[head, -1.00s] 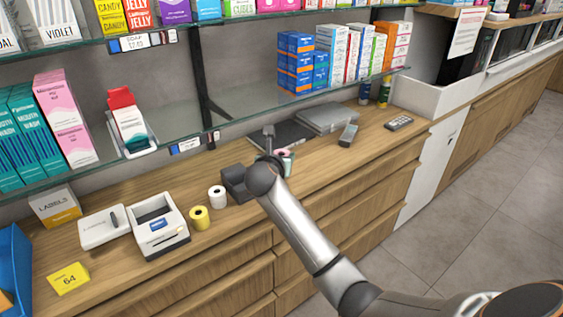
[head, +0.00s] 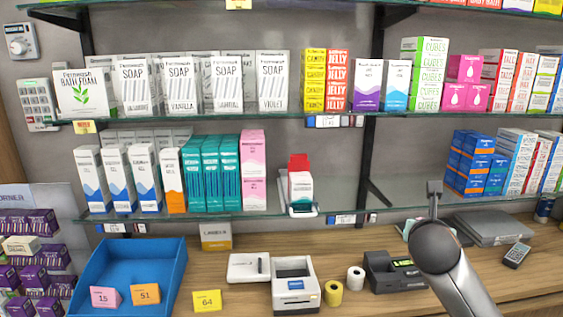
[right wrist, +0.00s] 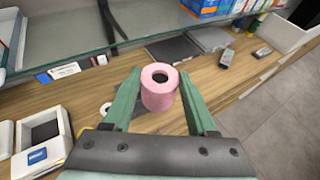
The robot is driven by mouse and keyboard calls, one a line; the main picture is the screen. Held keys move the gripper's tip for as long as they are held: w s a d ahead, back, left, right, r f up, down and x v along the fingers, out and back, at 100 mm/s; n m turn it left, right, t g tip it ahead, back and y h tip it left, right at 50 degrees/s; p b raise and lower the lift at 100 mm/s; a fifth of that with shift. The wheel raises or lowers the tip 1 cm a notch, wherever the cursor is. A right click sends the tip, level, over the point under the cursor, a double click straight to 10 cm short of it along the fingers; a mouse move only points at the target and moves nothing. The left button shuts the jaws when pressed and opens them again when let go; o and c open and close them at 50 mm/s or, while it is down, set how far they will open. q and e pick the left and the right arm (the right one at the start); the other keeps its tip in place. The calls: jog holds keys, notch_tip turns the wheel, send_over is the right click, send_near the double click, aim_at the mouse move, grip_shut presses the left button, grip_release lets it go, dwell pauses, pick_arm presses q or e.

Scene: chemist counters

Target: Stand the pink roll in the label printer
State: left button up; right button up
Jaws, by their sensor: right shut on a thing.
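The pink roll (right wrist: 158,98) is held upright between the green fingers of my right gripper (right wrist: 161,82), above the counter in the right wrist view. In the head view my right arm's wrist hides the roll. The label printer (head: 296,291) is a white and grey box with an open dark well on top, on the counter at lower centre. It also shows at the left edge of the right wrist view (right wrist: 57,148). My right gripper is well to the right of the printer. My left gripper is not in view.
A white lid-like piece (head: 248,267) lies left of the printer. A yellow roll (head: 333,293), a white roll (head: 355,279) and a dark device (head: 392,274) stand to its right. A glass shelf (head: 250,215) overhangs the counter. A blue tray (head: 125,270) is at left.

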jog(key=s+a+n+t+y, duration=0.1)
jog(key=s+a+n+y, duration=0.4)
jog(key=s+a, duration=0.6)
jog(key=shift+s+n+y, duration=0.3)
jog(key=shift+s+y, duration=0.4)
jog(key=shift+s, duration=0.35)
jog(key=shift+w+a, duration=0.1)
